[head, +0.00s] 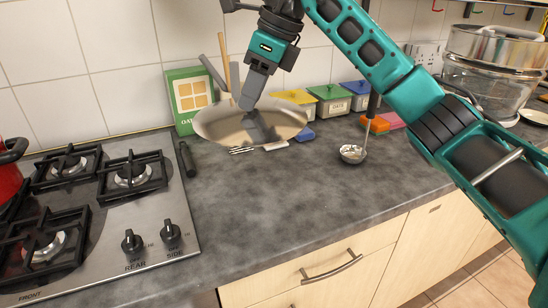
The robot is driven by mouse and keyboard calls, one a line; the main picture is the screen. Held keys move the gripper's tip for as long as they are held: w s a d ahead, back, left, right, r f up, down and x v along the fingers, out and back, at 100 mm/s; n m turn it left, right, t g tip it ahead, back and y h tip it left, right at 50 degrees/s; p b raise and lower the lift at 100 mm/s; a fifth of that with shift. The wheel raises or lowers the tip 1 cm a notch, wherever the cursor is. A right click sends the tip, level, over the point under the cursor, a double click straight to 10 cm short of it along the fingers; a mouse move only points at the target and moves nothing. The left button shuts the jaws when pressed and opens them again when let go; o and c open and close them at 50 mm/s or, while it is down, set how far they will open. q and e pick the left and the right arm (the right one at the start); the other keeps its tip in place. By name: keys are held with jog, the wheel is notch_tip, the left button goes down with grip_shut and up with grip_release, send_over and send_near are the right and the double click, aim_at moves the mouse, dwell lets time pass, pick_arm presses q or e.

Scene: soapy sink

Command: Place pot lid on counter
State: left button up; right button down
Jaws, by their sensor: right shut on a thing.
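The pot lid (219,122) is a round, shallow, beige-metallic disc in the middle of the head view. It is tilted slightly and appears to be above the back of the grey counter (290,210). My right gripper (262,132) reaches down from above and is shut on the lid near its middle. The gripper hides the part of the lid that it holds. My left gripper is not in view.
The stove (140,235) with black grates and a red pot (8,175) is on the left. The counter's front middle is clear. Stacked pots (495,45) are at right.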

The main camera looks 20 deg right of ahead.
jog(key=shift+f, duration=0.2)
notch_tip(320, 180, down, 19)
jog(key=shift+f+b, duration=0.15)
jog(key=shift+b, duration=0.15)
jog(key=shift+f, duration=0.1)
jog(key=c, duration=0.9)
grip_release()
jog(key=v, duration=1.2)
jog(key=shift+a, duration=0.1)
